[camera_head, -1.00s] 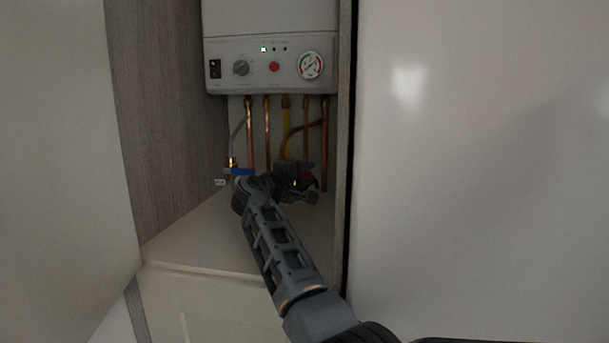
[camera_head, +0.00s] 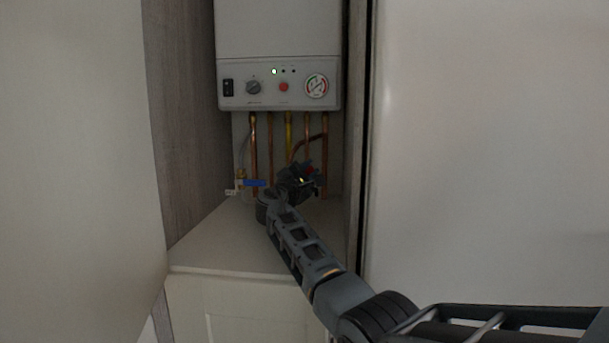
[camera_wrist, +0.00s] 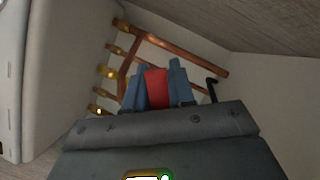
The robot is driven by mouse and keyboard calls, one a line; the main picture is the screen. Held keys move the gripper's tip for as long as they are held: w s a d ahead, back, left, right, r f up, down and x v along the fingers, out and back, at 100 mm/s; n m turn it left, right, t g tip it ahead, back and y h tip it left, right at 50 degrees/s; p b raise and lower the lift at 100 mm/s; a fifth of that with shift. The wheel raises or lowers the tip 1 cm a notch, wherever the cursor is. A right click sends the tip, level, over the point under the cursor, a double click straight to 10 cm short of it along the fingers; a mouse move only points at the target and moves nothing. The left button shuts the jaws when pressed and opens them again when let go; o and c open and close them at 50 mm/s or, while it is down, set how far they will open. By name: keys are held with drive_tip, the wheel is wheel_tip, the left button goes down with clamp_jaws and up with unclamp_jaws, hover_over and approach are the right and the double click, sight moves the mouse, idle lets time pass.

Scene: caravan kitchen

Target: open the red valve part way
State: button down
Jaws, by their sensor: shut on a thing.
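The red valve's handle (camera_wrist: 156,88) is between the two blue-grey fingers of my gripper (camera_wrist: 155,82) in the wrist view. My gripper is shut on it. In the head view a small bit of the red handle (camera_head: 309,169) shows beside my dark wrist, below the boiler, at the copper pipes. The valve body and most of the handle are hidden by my gripper and wrist, so the handle's exact angle cannot be told.
A blue-handled valve (camera_head: 254,183) sits just left of my wrist. A white boiler (camera_head: 278,80) with knob and gauge hangs above. Copper pipes (camera_head: 254,150) run down behind. A narrow cupboard floor (camera_head: 225,245) lies below; a pale panel (camera_head: 480,150) closes the right side.

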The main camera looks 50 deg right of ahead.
drive_tip(key=shift+a+n, duration=0.1)
drive_tip(key=shift+n, duration=0.2)
drive_tip(key=c, duration=1)
unclamp_jaws()
drive_tip(key=shift+c, duration=0.2)
drive_tip(key=v, duration=0.7)
drive_tip(key=shift+a+f, duration=0.2)
drive_tip(key=shift+a, duration=0.15)
drive_tip(key=shift+s, duration=0.1)
